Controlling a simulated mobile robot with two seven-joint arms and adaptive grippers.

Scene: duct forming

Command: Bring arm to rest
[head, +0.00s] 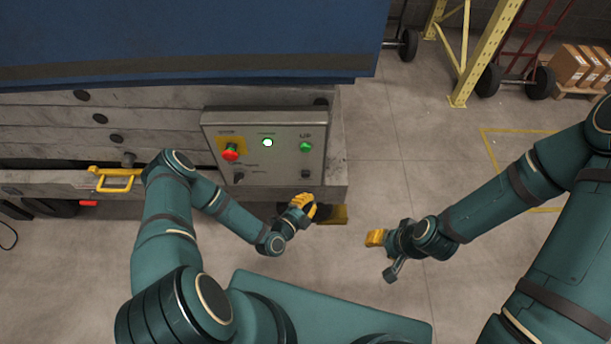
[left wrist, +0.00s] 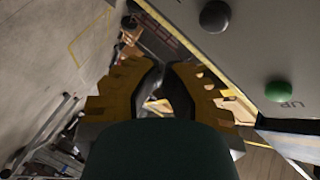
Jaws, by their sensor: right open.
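My left gripper (head: 304,204) has yellow fingers and hangs just below the lower right corner of the grey control panel (head: 287,170). In the left wrist view its two fingers (left wrist: 163,72) come close together at the tips. Background shows between them and I see nothing held there. I cannot tell if it is open or shut. My right gripper (head: 376,238) is open over the floor, right of the machine and apart from it. Its fingers are small and seen from above.
The panel carries a red button (head: 230,153), a lit white light (head: 267,142) and a green button (head: 306,147) under "UP". A grey machine with a blue top (head: 190,40) fills the upper left. A yellow handle (head: 113,179) sticks out there.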

